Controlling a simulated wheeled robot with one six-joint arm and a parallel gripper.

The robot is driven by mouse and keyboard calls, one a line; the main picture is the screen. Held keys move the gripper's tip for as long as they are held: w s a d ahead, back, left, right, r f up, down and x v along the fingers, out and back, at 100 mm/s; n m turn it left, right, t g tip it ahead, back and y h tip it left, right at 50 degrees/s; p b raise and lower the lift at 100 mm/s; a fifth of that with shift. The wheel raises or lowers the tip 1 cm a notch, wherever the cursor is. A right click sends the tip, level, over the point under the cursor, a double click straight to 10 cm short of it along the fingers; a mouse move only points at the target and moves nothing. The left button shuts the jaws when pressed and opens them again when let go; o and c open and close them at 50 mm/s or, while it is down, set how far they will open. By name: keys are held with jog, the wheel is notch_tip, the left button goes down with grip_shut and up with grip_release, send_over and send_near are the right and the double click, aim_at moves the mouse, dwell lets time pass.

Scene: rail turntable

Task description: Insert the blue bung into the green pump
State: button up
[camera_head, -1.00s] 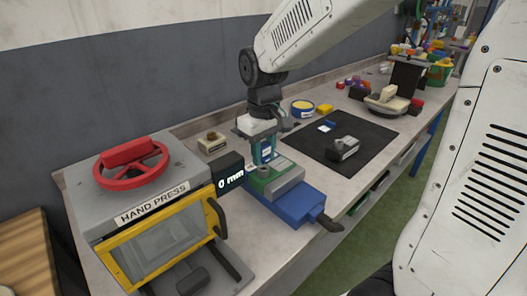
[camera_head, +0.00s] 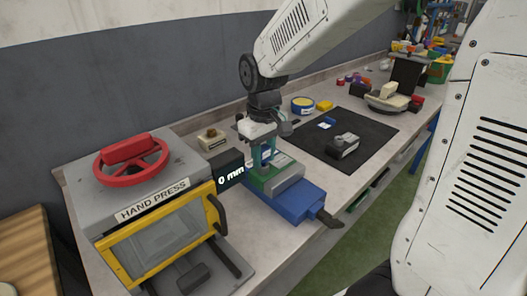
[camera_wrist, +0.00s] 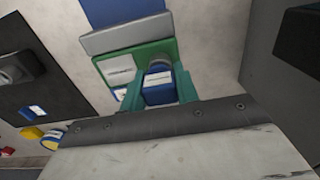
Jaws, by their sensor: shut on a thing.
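The green pump (camera_head: 262,184) is a green block held against the grey jaw of a blue vise (camera_head: 297,203) on the bench. In the wrist view the pump (camera_wrist: 150,51) shows a white label and a grey round fitting. My gripper (camera_head: 264,158) has teal fingers and stands upright just over the pump. In the wrist view my gripper (camera_wrist: 160,90) is shut on the blue bung (camera_wrist: 157,79), which has a pale label facing the camera. The bung's lower end is hidden, so I cannot tell whether it touches or enters the pump.
The hand press (camera_head: 150,205) with a red wheel stands left of the vise. A small display (camera_head: 231,173) reads 0 mm. A black mat (camera_head: 373,144) with a grey device (camera_head: 343,146) lies to the right. A yellow-and-blue tape roll (camera_head: 302,106) sits behind.

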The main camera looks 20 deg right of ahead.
aim_at(263, 147)
jog(key=shift+f, duration=0.75)
jog(key=o, duration=1.2)
jog(key=shift+r, duration=3.9)
